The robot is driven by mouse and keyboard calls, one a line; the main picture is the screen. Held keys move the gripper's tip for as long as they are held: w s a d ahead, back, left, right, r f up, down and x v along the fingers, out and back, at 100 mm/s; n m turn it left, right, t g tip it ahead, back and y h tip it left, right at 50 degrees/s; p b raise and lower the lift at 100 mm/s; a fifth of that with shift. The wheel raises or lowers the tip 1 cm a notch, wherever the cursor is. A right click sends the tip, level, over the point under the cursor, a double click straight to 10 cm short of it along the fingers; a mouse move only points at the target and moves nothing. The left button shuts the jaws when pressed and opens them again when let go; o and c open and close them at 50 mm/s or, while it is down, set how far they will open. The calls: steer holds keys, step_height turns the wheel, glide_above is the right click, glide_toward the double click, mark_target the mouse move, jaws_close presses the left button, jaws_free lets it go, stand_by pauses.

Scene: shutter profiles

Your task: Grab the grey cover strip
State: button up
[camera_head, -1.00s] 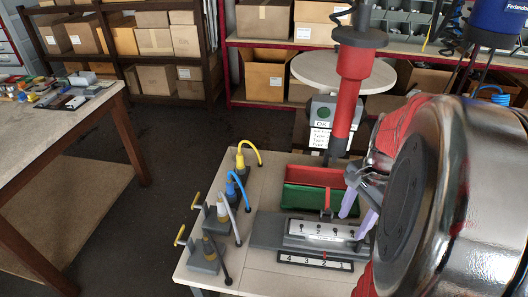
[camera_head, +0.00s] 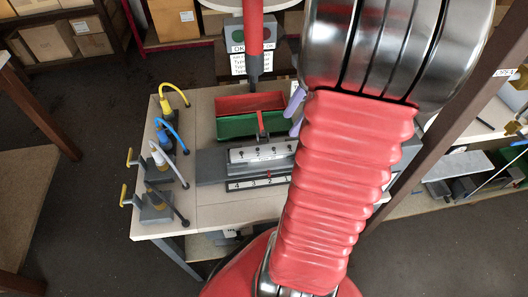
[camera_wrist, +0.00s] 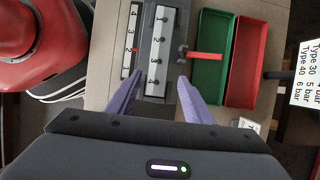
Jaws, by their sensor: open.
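My gripper (camera_wrist: 160,76) is open, its two purple fingers pointing at the bench fixture in the wrist view. In the head view the fingers (camera_head: 297,110) show beside my red arm. Between and beyond them is a dark grey block (camera_head: 212,166) bearing a light grey strip (camera_head: 258,154) with numbers and small dark knobs. It also shows in the wrist view (camera_wrist: 158,45). Nothing is visibly held. Which grey part is the cover strip, I cannot tell for sure. My arm hides the right end of the fixture in the head view.
A black-framed number plate (camera_head: 258,182) lies in front of the block. Green (camera_head: 236,125) and red (camera_head: 240,103) bins stand behind it. A red post (camera_head: 255,45) rises behind them. Several cabled plugs, including a yellow one (camera_head: 166,106), stand at the bench's left.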

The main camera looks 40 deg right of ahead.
glide_above(275, 148)
steer(key=s+d, duration=0.1)
steer(key=d, duration=0.1)
step_height(275, 148, down, 6)
steer(key=shift+s+f, duration=0.1)
steer(key=shift+f, duration=0.1)
steer(key=shift+x, duration=2.65)
steer(key=c, duration=1.1)
